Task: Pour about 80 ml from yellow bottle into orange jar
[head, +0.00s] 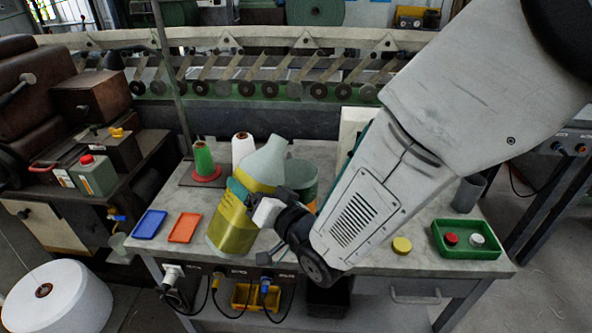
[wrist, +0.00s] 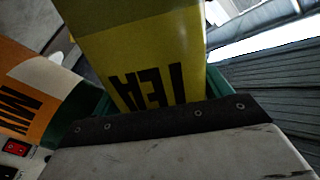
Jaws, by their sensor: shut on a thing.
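The yellow bottle (head: 232,228) has a pale grey-green shoulder and neck and a yellow label. My gripper (head: 258,200) is shut on it and holds it, tilted with its neck to the upper right in the head view. The bottle's yellow label with dark letters (wrist: 150,65) fills the middle of the wrist view. The orange jar (wrist: 32,88) shows at the left of the wrist view, with a white band and dark letters. In the head view, the bottle and my arm hide most of it; a sliver of orange (head: 312,206) shows behind the gripper. The liquid level cannot be made out.
A dark green container (head: 303,176) stands behind the bottle. A blue tray (head: 149,224) and an orange tray (head: 185,227) lie left. Green (head: 203,160) and white (head: 242,148) spools stand behind. A yellow lid (head: 401,245) and green tray (head: 470,253) are at right.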

